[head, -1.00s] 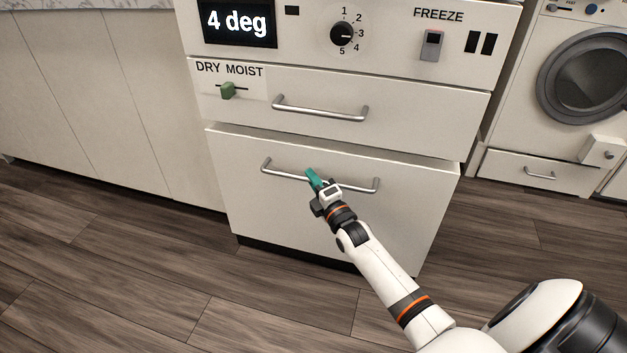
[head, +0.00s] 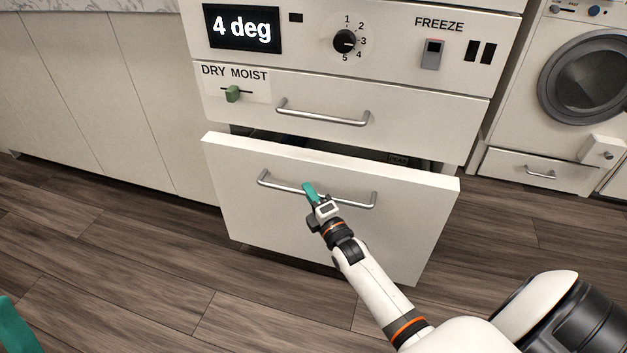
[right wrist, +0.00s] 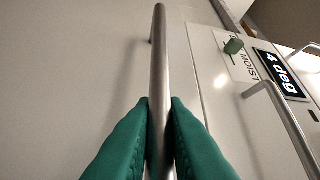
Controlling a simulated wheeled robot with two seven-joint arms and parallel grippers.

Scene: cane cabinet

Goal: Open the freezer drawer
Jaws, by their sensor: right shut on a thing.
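The freezer drawer (head: 290,220) is the lower white drawer, pulled partly out, with a dark gap above its front edge. Its silver bar handle (head: 350,199) runs across the front and also shows in the right wrist view (right wrist: 158,60). My right gripper (head: 310,190) is shut on the handle near its middle; in the right wrist view its teal fingers (right wrist: 159,115) press the bar from both sides. A teal piece of my left gripper (head: 14,328) shows at the lower left corner; its opening is not visible.
A shut upper drawer (head: 420,123) with its own handle (head: 320,116) sits above, under the control panel with its display (head: 242,28). A washing machine (head: 585,80) stands at the right. The wooden floor (head: 140,250) in front and to the left is clear.

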